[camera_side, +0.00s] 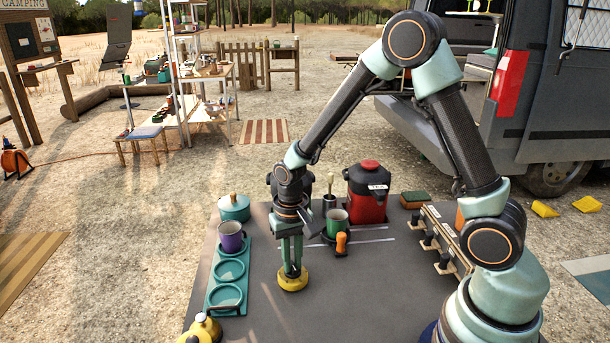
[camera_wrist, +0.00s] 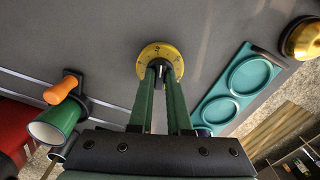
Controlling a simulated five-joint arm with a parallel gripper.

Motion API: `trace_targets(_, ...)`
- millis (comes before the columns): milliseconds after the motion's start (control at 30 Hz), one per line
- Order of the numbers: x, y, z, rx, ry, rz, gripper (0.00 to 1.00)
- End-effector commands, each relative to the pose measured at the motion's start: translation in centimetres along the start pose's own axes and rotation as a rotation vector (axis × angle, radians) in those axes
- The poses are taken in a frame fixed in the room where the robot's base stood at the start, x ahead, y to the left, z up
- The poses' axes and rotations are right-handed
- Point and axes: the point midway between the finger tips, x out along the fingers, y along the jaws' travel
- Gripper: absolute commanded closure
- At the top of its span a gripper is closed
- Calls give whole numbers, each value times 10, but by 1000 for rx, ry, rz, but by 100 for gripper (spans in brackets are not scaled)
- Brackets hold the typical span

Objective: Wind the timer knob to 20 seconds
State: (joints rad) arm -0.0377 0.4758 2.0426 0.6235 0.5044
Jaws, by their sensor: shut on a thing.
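The yellow round timer (camera_side: 292,282) sits on the grey table (camera_side: 345,300) in the side view, with my gripper (camera_side: 291,268) pointing down onto it. In the wrist view the timer (camera_wrist: 160,52) shows dark marks around its yellow dial. My gripper's two green fingers (camera_wrist: 160,72) are shut on the dark knob (camera_wrist: 160,68) at the timer's middle. The fingers hide part of the dial, and I cannot read which mark the knob points to.
A teal tray (camera_side: 228,272) with round recesses and a purple mug (camera_side: 232,236) lies left of the timer. A green cup (camera_side: 336,222), an orange-handled item (camera_side: 341,242) and a red canister (camera_side: 368,190) stand behind. A yellow kettle-like item (camera_side: 205,328) is at front left. The table right of the timer is clear.

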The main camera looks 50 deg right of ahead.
Motion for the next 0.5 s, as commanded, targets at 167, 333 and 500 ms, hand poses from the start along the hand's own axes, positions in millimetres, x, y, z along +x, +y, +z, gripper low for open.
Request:
trace_targets(167,0,0,0,7,1,-1,92)
trace_targets(333,0,0,0,50,2,-1,92)
trace_targets(500,0,0,0,188,1,-1,92)
